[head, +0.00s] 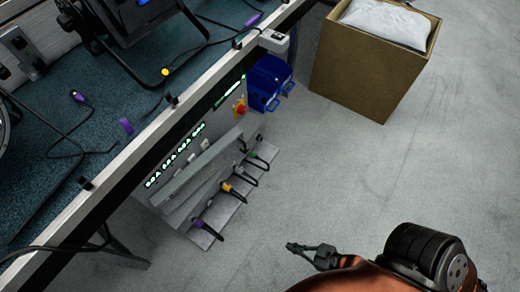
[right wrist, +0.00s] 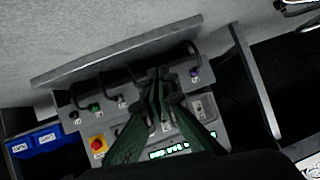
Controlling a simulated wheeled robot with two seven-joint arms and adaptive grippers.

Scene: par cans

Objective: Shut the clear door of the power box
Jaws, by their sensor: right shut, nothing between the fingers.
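The grey power box (head: 190,150) hangs below the front edge of the table, with rows of lit green indicators and a red knob (head: 239,108) on yellow. A pale flat panel (head: 195,172) juts out from its front; I cannot tell surely whether it is the clear door. Cables with coloured plugs run below it over a grey ledge (head: 235,195). My right gripper (head: 292,247) is shut and empty, apart from the box, to the lower right. In the right wrist view its fingers (right wrist: 156,82) overlap the box face and its sockets. My left gripper is not in view.
A blue connector box (head: 268,82) sits beside the power box. A cardboard carton (head: 370,70) with a white bag stands on the floor at upper right. Lamps and cables lie on the table (head: 60,130). The grey floor (head: 330,170) between is clear.

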